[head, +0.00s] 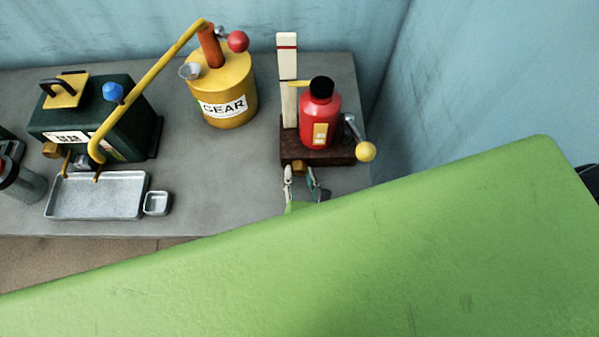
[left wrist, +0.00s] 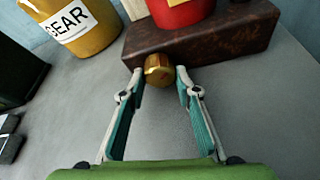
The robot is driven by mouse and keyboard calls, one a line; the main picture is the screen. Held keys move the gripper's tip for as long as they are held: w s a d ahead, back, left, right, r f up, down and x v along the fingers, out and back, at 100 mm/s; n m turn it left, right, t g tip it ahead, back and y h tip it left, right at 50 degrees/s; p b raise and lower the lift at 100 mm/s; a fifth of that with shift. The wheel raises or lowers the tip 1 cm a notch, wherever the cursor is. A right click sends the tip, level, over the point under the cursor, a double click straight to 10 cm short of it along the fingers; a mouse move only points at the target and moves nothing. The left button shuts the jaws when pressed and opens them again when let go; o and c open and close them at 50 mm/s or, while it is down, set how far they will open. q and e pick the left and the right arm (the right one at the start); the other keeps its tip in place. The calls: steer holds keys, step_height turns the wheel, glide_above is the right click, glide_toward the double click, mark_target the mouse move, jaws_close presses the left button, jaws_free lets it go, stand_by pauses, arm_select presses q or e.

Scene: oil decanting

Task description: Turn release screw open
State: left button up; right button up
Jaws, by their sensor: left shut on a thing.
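The release screw is a brass knob (head: 298,167) on the front face of a dark brown base block (head: 345,155). My left gripper (head: 303,176) is shut on the knob from the front, one finger on each side. The left wrist view shows the gripper (left wrist: 160,75) too. A red bottle-shaped body (head: 318,125) with a black cap stands on the base. My right gripper is not in view.
A white post (head: 288,80) and a lever with a yellow ball (head: 365,151) are on the base. A yellow GEAR can (head: 222,92), a dark green container (head: 95,130) and a metal tray (head: 92,214) stand left. My green arm hides the lower right.

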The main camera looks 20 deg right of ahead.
arm_select(q)
steer(key=o, duration=1.1)
steer(key=shift+s, duration=0.1)
steer(key=v, duration=1.1)
steer(key=shift+s+r, duration=0.15)
steer(key=shift+s, duration=0.2)
